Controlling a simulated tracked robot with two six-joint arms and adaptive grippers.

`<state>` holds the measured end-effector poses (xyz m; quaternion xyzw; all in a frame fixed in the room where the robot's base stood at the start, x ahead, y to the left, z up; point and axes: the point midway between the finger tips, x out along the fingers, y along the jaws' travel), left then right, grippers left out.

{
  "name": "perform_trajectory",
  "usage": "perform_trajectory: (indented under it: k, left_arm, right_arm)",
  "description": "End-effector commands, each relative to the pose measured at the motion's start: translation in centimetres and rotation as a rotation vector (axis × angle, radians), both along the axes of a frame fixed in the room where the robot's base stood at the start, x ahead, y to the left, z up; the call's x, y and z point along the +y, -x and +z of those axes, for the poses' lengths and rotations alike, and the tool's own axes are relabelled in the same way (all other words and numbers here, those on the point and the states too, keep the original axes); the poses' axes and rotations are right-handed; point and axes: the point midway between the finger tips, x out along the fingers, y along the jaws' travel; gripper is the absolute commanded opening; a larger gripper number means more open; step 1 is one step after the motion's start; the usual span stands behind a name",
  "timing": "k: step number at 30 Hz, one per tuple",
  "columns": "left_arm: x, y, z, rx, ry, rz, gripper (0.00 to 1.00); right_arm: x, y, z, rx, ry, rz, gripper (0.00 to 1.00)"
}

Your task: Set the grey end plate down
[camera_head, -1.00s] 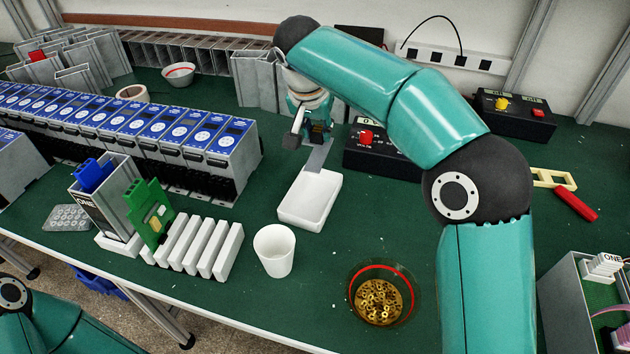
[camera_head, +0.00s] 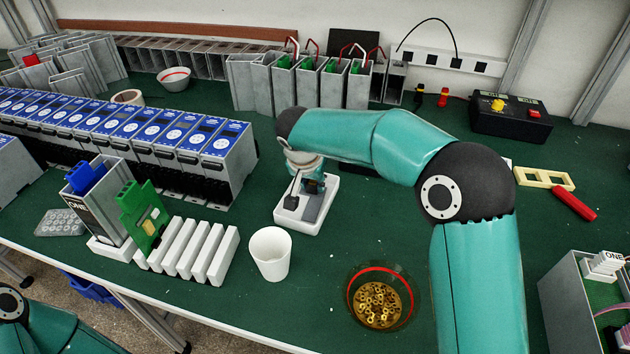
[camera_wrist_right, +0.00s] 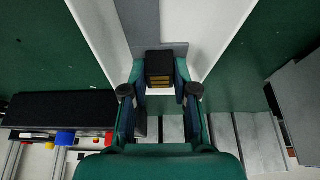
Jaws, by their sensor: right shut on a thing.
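The grey end plate (camera_head: 314,204) is over the white tray (camera_head: 281,216), low and within its outline in the head view. I cannot tell whether it touches the tray floor. In the right wrist view the grey plate (camera_wrist_right: 138,18) extends forward from between my fingers, over the white tray (camera_wrist_right: 218,28). My right gripper (camera_head: 302,196) points down at the tray and is shut on the plate. In the wrist view the gripper (camera_wrist_right: 160,92) has a dark block with gold stripes between its fingers. My left gripper is out of view.
A white cup (camera_head: 270,255) stands just in front of the tray. A glass bowl of brass parts (camera_head: 378,304) is at front right. White slats (camera_head: 190,250) and a green board (camera_head: 143,217) are to the left. A row of blue-topped units (camera_head: 150,130) lies behind them.

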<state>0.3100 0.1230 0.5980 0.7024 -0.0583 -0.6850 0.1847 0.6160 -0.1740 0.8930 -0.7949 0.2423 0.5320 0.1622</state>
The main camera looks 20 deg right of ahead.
Motion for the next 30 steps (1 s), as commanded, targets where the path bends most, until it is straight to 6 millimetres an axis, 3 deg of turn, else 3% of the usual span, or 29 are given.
perform_trajectory:
  k: [7, 8, 12, 23, 30]
  left_arm:
    - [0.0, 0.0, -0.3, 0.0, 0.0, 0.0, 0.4]
    - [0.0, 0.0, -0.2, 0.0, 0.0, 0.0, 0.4]
    - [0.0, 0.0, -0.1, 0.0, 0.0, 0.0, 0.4]
    - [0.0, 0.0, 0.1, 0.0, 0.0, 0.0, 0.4]
    - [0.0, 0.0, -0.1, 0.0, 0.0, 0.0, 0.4]
  right_arm:
    - [0.0, 0.0, -0.2, -0.001, 0.001, 0.0, 0.0]
    - [0.0, 0.0, -0.1, 0.0, 0.0, 0.0, 0.33]
    - [0.0, 0.0, 0.0, 0.0, 0.0, 0.0, 0.53]
    - [-0.1, 0.0, 0.3, -0.001, 0.0, -0.001, 0.53]
    - [0.6, 1.0, 3.1, -0.004, 0.0, -0.001, 0.53]
